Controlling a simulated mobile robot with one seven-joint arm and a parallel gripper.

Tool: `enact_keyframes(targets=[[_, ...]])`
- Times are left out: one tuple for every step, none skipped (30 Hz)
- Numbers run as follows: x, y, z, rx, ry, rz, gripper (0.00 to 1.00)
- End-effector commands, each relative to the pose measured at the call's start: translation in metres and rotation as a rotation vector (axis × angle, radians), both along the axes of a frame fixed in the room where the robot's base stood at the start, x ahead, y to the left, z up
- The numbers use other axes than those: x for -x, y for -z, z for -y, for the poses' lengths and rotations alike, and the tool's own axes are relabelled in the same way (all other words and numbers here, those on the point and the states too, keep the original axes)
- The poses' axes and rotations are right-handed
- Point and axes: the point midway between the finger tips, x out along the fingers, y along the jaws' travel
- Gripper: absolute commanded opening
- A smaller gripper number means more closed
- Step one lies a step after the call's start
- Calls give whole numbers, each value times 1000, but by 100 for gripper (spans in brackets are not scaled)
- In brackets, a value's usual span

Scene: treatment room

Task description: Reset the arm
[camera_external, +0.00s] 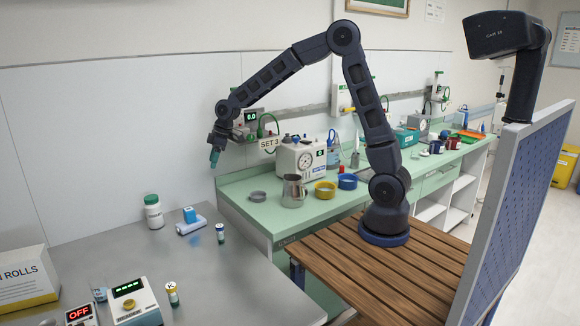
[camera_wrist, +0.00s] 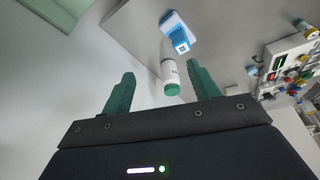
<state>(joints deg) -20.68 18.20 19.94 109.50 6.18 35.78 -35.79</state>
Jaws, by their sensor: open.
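My dark arm (camera_external: 366,95) rises from its round base on a wooden slatted top, bends at a high elbow and reaches left. My gripper (camera_external: 214,157) hangs in the air above the grey table, with green fingers pointing down. In the wrist view my gripper (camera_wrist: 160,70) has its two green fingers spread apart with nothing held between them. A white bottle with a green cap (camera_wrist: 169,74) shows beyond the gap between the fingers. It stands on the table, below and left of the gripper, in the external view (camera_external: 154,213).
The grey table (camera_external: 130,262) holds a blue-and-white box (camera_external: 190,221), small vials (camera_external: 220,233), a device with a green display (camera_external: 133,300) and a carton (camera_external: 25,280). The green counter (camera_external: 255,212) carries a metal jug (camera_external: 293,190), cups and a gauge unit (camera_external: 300,160). A blue panel (camera_external: 515,215) stands at right.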

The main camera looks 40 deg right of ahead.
Motion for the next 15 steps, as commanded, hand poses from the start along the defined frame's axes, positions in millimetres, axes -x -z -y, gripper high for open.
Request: enact_keyframes(targets=[[2,-14,14,-10,44,7,61],[3,-20,23,-15,71,8,61],[4,-28,33,-25,109,9,61],[6,-35,42,-31,136,11,61],[8,-41,49,-37,164,12,61],[10,-49,60,-49,201,14,61],[12,-55,68,-56,229,15,61],[14,-61,76,-63,256,16,61],[17,-68,87,-75,294,17,61],[20,-74,94,-84,321,18,61],[22,-79,102,-92,347,19,61],[26,-86,113,-104,385,20,61],[29,-91,121,-112,411,22,61],[32,-95,128,-120,437,22,61],[36,-101,138,-131,469,23,61]])
